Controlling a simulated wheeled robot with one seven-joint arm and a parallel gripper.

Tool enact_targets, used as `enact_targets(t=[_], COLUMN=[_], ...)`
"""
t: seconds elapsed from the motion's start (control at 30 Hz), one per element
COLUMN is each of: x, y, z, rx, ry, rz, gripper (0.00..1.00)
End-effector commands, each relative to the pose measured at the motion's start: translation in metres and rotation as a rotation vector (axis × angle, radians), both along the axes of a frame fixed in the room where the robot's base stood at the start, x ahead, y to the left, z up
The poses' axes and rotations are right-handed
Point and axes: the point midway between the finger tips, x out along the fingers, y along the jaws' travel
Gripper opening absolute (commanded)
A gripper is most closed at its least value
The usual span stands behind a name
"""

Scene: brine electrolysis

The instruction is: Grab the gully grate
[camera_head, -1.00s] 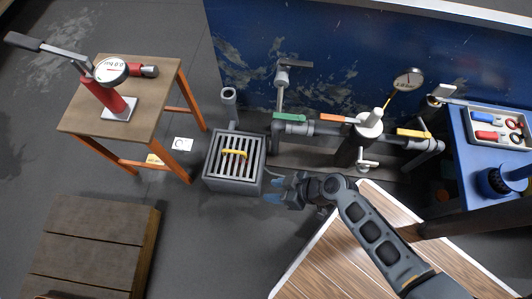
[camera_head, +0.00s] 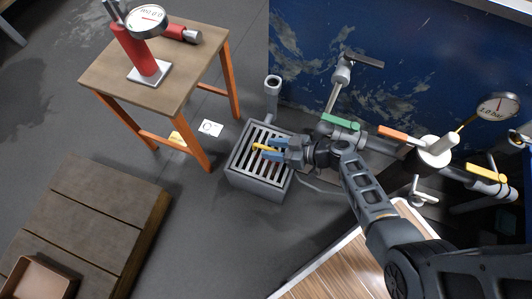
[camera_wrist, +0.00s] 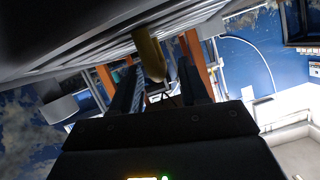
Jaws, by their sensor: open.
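The gully grate (camera_head: 247,165) is a slatted metal grid on top of a grey box on the floor, with a yellow handle (camera_head: 264,147) across its middle. My gripper (camera_head: 272,148) is open at the handle, its blue-tipped fingers above the right part of the grate. In the wrist view the handle (camera_wrist: 150,55) shows as a yellow bar close in front of and between the dark fingers of my gripper (camera_wrist: 160,88). I cannot tell whether the fingers touch it. The slats show above it in that view.
A grey pipe (camera_head: 272,95) stands behind the box. A wooden table with orange legs (camera_head: 190,68) is at left, with a red pump and gauge on it. Pipes with green (camera_head: 340,121) and orange (camera_head: 392,132) levers are at right. A wooden platform (camera_head: 85,225) lies at lower left.

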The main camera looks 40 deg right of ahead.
Motion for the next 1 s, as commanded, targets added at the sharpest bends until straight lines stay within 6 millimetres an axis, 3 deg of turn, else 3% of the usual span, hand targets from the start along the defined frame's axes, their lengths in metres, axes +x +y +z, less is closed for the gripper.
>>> enact_targets(t=[0.2, 0.47, 0.93, 1.0], x=[0.018, 0.020, 0.020, 0.020], y=[0.014, 0.015, 0.015, 0.015], z=[-0.011, -0.011, -0.011, -0.011], rx=[-0.001, 0.000, -0.001, -0.001], ry=[0.000, 0.000, 0.001, 0.001], rz=[0.001, -0.001, -0.001, -0.001], gripper=[0.45, 0.45, 0.00, 0.00])
